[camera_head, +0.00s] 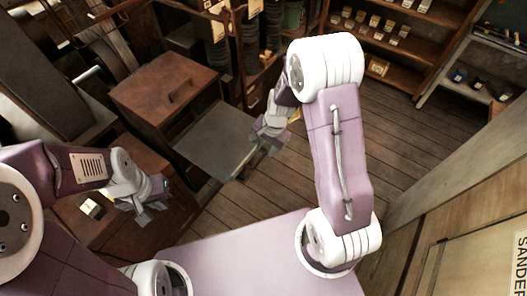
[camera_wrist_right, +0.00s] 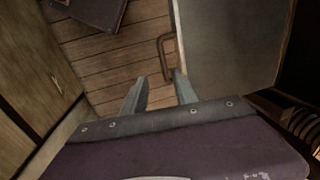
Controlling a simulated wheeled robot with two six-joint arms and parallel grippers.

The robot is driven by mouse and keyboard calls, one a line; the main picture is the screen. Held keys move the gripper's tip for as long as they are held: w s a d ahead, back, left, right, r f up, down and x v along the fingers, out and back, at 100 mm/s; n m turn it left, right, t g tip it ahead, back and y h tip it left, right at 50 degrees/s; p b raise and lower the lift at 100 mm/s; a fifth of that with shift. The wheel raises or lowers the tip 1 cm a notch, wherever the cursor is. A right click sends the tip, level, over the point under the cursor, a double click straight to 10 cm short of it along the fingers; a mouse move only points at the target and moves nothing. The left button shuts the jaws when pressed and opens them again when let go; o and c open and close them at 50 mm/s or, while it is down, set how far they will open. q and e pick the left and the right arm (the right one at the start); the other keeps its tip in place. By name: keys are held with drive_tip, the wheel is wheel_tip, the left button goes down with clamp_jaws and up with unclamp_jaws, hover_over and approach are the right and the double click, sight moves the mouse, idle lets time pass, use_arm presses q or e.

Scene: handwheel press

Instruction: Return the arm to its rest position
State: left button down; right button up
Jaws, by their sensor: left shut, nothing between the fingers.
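My right arm reaches in from the lower right of the head view and bends down to its gripper (camera_head: 265,140), beside the right edge of a flat grey panel (camera_head: 215,140). In the right wrist view the two fingers (camera_wrist_right: 160,80) stand apart with nothing between them. A dark bent handle (camera_wrist_right: 161,55) on the side of a grey panel (camera_wrist_right: 230,45) shows beyond them, apart from the fingertips. My left gripper (camera_head: 148,205) is shut and empty at the lower left, over the brown surface of a low cabinet.
A rusty brown cabinet (camera_head: 165,88) with a handle stands left of the grey panel. A small pale block (camera_head: 92,207) lies on the low brown surface (camera_head: 75,228). Shelves (camera_head: 395,45) line the back. Wooden floor (camera_head: 400,130) is clear to the right, up to a wooden wall.

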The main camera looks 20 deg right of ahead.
drive_tip(key=shift+w+r, duration=0.1)
idle(0.4)
drive_tip(key=s+d+f+n+h+b, duration=0.1)
drive_tip(key=s+f+n+b, duration=0.1)
drive_tip(key=s+n+b, duration=0.8)
drive_tip(key=s, duration=0.3)
drive_tip(key=shift+s+d+g, duration=0.25)
drive_tip(key=shift+d+g, duration=0.05)
drive_tip(key=shift+s, duration=0.15)
